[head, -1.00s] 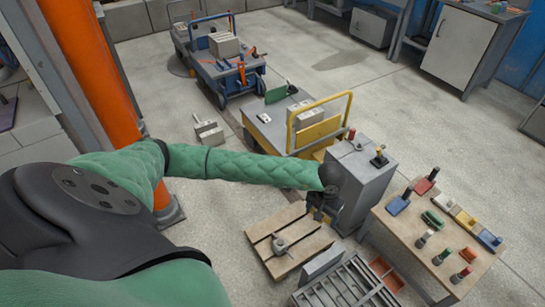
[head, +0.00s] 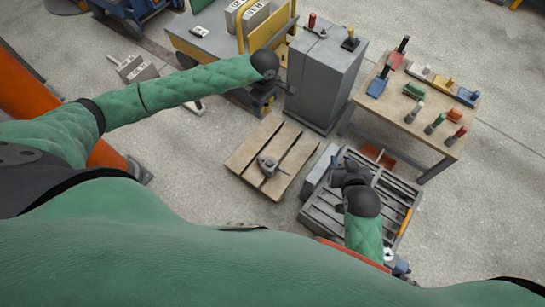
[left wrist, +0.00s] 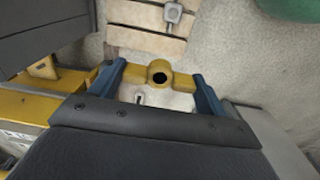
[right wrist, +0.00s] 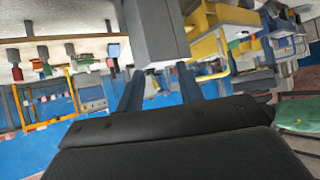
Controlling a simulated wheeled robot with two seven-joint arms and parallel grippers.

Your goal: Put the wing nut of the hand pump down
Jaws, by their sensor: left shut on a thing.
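The wing nut (left wrist: 159,78) is a yellow piece with a round dark hole in its middle. In the left wrist view my left gripper (left wrist: 157,82) is shut on it, with a blue finger at each end. In the head view my left gripper (head: 262,97) is in the air between the yellow-railed cart and the pallet; the nut is not clear there. My right gripper (head: 345,165) is above the slatted grey crate. In the right wrist view its fingers (right wrist: 158,80) stand apart with nothing seen held between them.
A wooden pallet (head: 244,155) bears a small grey fitting (head: 267,166). A tall grey cabinet (head: 322,85) stands behind it. A workbench (head: 398,108) with tools is at the right, the slatted crate (head: 398,225) in front. Floor left of the pallet is clear.

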